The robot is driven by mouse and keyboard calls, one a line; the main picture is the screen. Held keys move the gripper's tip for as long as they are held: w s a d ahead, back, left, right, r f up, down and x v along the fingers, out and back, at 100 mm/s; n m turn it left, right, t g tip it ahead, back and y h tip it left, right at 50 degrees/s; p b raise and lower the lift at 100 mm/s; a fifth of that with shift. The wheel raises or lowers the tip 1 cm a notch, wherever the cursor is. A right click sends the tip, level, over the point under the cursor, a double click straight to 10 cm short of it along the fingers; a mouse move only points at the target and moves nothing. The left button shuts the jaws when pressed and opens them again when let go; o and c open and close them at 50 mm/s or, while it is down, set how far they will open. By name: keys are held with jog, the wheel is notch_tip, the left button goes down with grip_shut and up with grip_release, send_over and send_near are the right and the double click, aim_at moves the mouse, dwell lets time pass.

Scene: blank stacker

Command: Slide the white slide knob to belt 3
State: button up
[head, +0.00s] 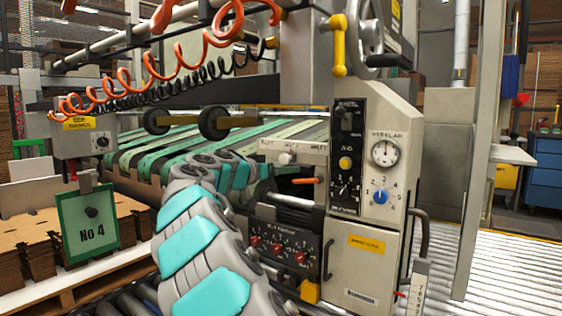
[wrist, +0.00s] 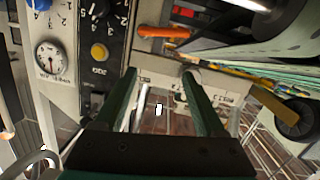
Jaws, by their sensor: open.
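The white slide knob (head: 287,158) sits on a pale horizontal strip panel (head: 312,159) in the head view, left of the black dial panel. Small lettering above the strip is too blurred to read surely. In the wrist view my gripper (wrist: 158,75) has its two dark green fingers spread apart, with nothing held between them. The pale labelled strip (wrist: 158,63) shows beyond and between the fingers. The gripper's fingers are not clear in the head view.
An orange lever (head: 305,181) sticks out just below the strip. A black panel with red knobs (head: 281,247) is lower down. The dial cabinet (head: 384,130) stands right of the strip, with a gauge and blue knob. Green belts (head: 150,150) run behind my arm.

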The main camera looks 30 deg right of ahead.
jog(key=t+h, duration=0.1)
jog(key=t, duration=0.1)
send_near(283, 159)
jog(key=x, duration=0.3)
jog(key=shift+m, duration=0.4)
jog(key=shift+p+x, duration=0.8)
jog(key=shift+x, duration=3.15)
jog(key=shift+w, duration=0.1)
jog(key=shift+c, duration=0.4)
grip_shut()
